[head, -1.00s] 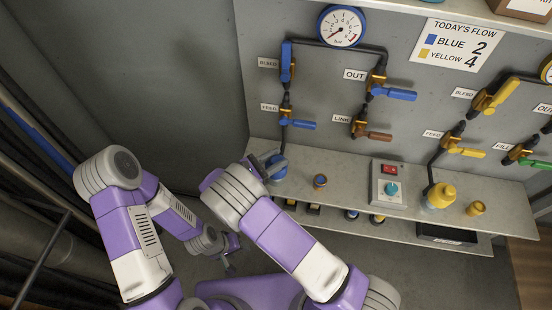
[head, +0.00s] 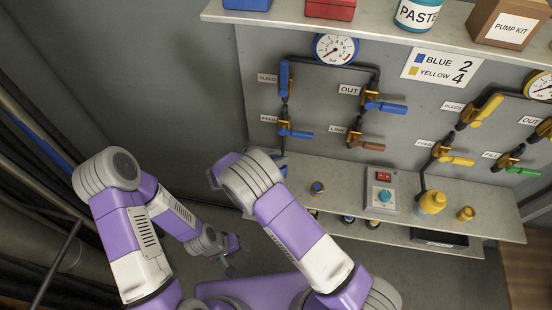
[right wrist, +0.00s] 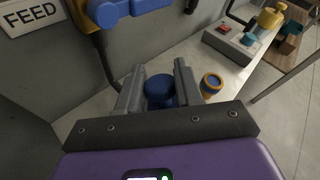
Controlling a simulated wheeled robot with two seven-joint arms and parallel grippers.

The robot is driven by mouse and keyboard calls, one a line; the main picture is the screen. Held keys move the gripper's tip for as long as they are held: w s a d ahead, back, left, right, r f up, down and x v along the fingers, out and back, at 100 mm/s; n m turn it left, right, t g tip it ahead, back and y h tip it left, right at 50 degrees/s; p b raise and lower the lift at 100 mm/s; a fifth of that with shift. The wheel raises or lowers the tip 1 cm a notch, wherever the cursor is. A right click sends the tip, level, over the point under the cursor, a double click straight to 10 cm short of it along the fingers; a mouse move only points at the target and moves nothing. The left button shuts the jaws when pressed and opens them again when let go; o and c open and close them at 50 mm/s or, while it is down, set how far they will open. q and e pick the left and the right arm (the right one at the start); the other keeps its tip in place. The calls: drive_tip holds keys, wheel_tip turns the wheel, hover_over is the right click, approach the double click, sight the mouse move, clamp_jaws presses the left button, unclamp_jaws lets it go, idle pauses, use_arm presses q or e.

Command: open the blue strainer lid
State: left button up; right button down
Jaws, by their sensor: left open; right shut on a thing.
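The blue strainer lid (right wrist: 160,88) shows in the right wrist view between the two grey fingers of my right gripper (right wrist: 160,84), which is shut on it. In the head view only a bit of the blue strainer (head: 283,168) shows on the left end of the lower shelf; my right arm covers the rest and the right gripper. The lid looks seated on its strainer, but its lower edge is hidden. My left gripper (head: 230,262) is open and empty, low and away from the shelf.
A small blue-and-orange fitting (right wrist: 211,84) stands right of the lid on the shelf (head: 345,188). Further right are the switch box (head: 382,188) and yellow strainer (head: 432,202). The blue feed valve (head: 292,132) and its hose are above and behind.

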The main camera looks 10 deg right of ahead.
drive_tip(key=shift+w+d+r+n+g+y+p, duration=0.15)
drive_tip(key=shift+w+d+n+g+y+p, duration=0.1)
drive_tip(key=shift+w+n+g+p, duration=0.15)
drive_tip(key=shift+w+d+r+n+g+y+p, duration=0.1)
drive_tip(key=shift+w+n+g+y+p, duration=0.15)
drive_tip(key=shift+w, duration=0.25)
